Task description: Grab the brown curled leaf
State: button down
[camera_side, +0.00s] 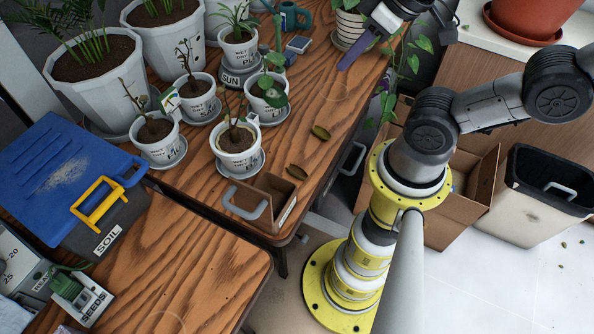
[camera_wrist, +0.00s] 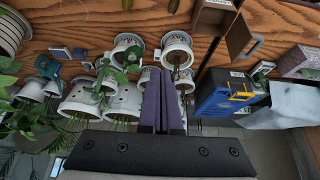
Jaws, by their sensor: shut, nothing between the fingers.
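My gripper (camera_side: 346,66) has purple fingers and hangs above the back right part of the table, well away from both leaves. Its fingers (camera_wrist: 163,75) are pressed together and hold nothing in the wrist view. I cannot make out either leaf in the wrist view.
Several small potted plants (camera_side: 237,138) stand left of the leaves. The open wooden box (camera_side: 268,190) with a grey handle sits at the table's front corner. A blue-lidded soil bin (camera_side: 62,172) stands at left.

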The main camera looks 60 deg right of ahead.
jog(key=c, duration=1.5)
grip_release()
jog(key=shift+c, duration=0.2)
jog(key=o, duration=1.5)
jog(key=shift+o, duration=0.2)
